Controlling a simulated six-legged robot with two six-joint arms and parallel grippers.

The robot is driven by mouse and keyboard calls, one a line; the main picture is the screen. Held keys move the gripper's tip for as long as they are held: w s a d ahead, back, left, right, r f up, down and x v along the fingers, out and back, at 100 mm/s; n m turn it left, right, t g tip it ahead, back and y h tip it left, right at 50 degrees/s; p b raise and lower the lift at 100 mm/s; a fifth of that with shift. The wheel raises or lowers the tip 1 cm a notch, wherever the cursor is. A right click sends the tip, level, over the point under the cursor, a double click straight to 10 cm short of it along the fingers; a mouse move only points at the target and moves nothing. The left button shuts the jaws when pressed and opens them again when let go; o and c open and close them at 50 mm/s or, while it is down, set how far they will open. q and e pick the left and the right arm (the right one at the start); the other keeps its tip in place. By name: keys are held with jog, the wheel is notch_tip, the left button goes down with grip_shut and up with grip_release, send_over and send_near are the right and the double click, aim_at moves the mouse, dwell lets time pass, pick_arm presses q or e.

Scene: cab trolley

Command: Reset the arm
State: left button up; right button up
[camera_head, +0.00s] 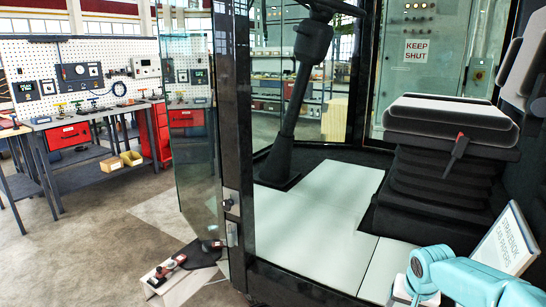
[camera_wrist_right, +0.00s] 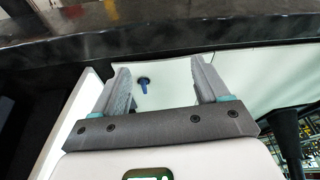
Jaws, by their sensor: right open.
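My right gripper (camera_wrist_right: 160,66) is open in the right wrist view. Its two grey fingers are spread wide over a pale panel. A small blue object (camera_wrist_right: 143,84) shows between the fingers, nearer the left one and touching neither in the picture; I cannot tell its depth. My teal right arm (camera_head: 465,278) comes in at the lower right of the head view, beside the cab floor. The right fingers cannot be made out there. My left arm and gripper are not in view.
The cab has a pale floor (camera_head: 318,215), a black seat (camera_head: 440,150), a steering column (camera_head: 292,110) and an open glass door (camera_head: 190,130). A white printed card (camera_head: 507,240) stands near my arm. A workbench (camera_head: 75,118) is at the far left; grey floor (camera_head: 80,250) before it is clear.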

jog(key=s+a+f+n+g+y+p, duration=0.1)
jog(key=s+a+f+n+y+p, duration=0.3)
jog(key=s+a+f, duration=0.7)
jog(key=s+a+f+p, duration=0.1)
jog(key=s+a, duration=0.2)
jog(key=s, duration=0.3)
jog(key=s+a+f+g+p, duration=0.1)
jog(key=s+a+f+p, duration=0.1)
jog(key=s, duration=0.5)
jog(key=s+a+f+m+g+y+p, duration=0.1)
jog(key=s+a+f+p, duration=0.1)
jog(key=s+a, duration=0.2)
jog(key=s, duration=0.3)
jog(key=shift+a, duration=0.35)
